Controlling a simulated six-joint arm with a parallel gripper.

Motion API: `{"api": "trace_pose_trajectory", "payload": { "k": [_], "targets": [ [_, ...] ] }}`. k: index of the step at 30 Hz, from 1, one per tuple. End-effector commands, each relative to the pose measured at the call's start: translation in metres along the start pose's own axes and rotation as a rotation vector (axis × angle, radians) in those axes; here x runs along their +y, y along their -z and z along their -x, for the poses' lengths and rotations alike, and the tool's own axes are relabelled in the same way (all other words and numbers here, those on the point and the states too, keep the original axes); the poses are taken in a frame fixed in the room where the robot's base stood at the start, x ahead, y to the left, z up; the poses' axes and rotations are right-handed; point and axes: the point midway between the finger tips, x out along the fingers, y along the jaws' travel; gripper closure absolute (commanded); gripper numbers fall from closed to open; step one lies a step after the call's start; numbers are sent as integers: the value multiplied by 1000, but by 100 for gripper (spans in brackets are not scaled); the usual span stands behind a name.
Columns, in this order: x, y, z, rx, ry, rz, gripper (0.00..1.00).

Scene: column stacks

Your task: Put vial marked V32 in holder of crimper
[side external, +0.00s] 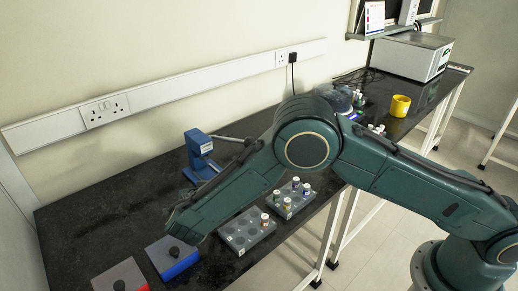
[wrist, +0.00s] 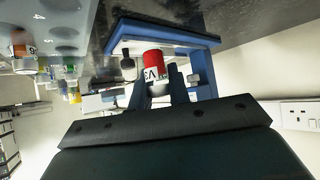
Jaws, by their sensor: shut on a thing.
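A vial with a red band and a white label (wrist: 155,72) is held between the fingers of my gripper (wrist: 160,95) in the wrist view. The label's marking is only partly readable and seems to start with "V3". The blue crimper (side external: 200,150) stands on the bench near the wall in the side view, with its lever reaching right. In the wrist view, which looks upside down, the crimper's blue base (wrist: 195,38) is just beyond the vial. I cannot tell whether the vial touches the crimper or its holder. My arm hides the gripper in the side view.
Two grey racks, one nearer (side external: 247,232) and one with several vials (side external: 291,197), sit along the bench's front. A blue box (side external: 172,258) and a red box (side external: 121,276) with black knobs stand at left. A yellow cup (side external: 400,105) is farther back.

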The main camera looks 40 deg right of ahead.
Motion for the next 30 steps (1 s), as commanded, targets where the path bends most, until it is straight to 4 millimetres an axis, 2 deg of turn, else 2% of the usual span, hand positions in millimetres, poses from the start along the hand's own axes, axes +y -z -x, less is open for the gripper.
{"api": "trace_pose_trajectory", "payload": {
  "k": [3,15,21,30],
  "targets": [
    [1,15,-20,1,-3,-3,100],
    [1,59,-78,0,-3,-3,100],
    [0,71,-93,0,0,-1,100],
    [0,74,-97,0,0,0,100]
  ]
}}
